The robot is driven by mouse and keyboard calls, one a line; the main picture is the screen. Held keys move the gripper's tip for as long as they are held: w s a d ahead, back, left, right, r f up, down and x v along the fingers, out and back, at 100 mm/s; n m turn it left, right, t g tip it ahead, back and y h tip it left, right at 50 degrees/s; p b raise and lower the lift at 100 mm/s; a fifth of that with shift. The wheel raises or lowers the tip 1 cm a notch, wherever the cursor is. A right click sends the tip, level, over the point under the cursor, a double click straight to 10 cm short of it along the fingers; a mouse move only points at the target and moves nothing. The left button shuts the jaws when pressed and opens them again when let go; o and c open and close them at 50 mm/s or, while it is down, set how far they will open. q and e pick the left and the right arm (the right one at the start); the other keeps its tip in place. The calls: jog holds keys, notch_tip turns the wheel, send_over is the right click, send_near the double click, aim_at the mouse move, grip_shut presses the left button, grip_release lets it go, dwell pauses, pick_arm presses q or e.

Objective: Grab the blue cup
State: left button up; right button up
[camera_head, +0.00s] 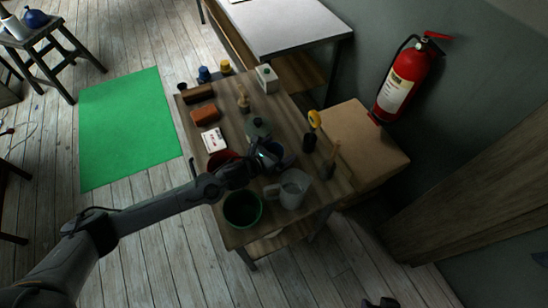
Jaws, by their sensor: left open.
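The blue cup (271,148) is on the wooden table, mostly hidden behind my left gripper; only part of its bluish rim shows. My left gripper (276,157) is open, with its fingers at the cup. I cannot tell whether they touch it. A dark shape at the bottom edge may be the tip of my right gripper (379,303); its jaws cannot be made out.
Close by on the wooden table (228,118) stand a clear pitcher (293,188), a green bowl (242,208), a red bowl (220,160) and a grey-green lidded pot (258,129). Small jars, bricks and tools fill the back. A cardboard box (365,140) adjoins the right side.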

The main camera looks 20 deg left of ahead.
pick_arm(q)
jog(key=shift+c, duration=0.3)
jog(key=c, duration=1)
